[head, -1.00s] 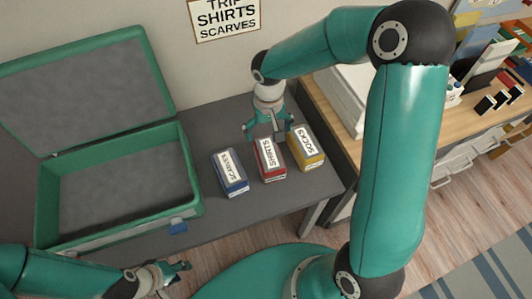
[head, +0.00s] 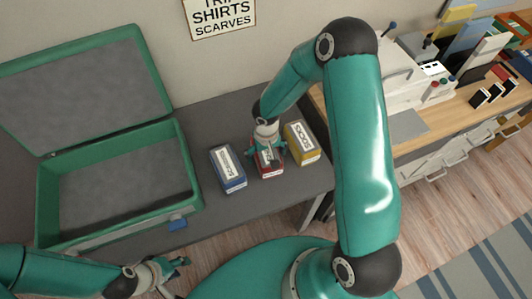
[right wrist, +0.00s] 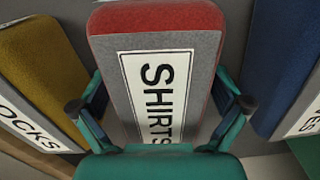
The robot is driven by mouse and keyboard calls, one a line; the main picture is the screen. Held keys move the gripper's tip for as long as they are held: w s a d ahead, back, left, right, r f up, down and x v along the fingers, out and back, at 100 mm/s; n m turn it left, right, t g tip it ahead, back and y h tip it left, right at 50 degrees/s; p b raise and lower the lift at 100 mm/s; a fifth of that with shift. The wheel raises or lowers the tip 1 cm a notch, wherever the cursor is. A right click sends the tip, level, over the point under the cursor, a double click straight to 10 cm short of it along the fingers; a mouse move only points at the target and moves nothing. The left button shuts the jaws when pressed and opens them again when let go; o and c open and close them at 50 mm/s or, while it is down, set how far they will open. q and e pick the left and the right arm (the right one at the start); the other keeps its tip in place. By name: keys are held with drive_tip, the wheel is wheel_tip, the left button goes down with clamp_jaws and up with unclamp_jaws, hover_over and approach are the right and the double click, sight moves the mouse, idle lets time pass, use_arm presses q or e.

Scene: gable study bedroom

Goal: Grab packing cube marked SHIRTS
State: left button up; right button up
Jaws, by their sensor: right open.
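The packing cube marked SHIRTS (head: 271,171) is red with a grey top and a white label, and lies on the grey table between two other cubes. In the right wrist view the SHIRTS cube (right wrist: 158,25) fills the middle, its label readable. My right gripper (head: 267,156) is right over it in the head view. In the right wrist view the gripper (right wrist: 160,110) is open, with one finger at each side of the cube; whether they touch it I cannot tell. My left gripper (head: 180,275) is empty at the lower left, its fingers apart.
A blue cube marked SCARVES (head: 230,182) lies to the left and a yellow cube marked SOCKS (head: 314,157) to the right, both close by. An open, empty green suitcase (head: 195,195) stands at the left. A wooden desk (head: 425,135) with a white machine is at the right.

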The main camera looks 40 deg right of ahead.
drive_tip(key=shift+f, duration=0.45)
drive_tip(key=shift+c, duration=0.3)
drive_tip(key=c, duration=1.1)
drive_tip(key=shift+c, duration=0.2)
drive_tip(key=shift+r, duration=0.2)
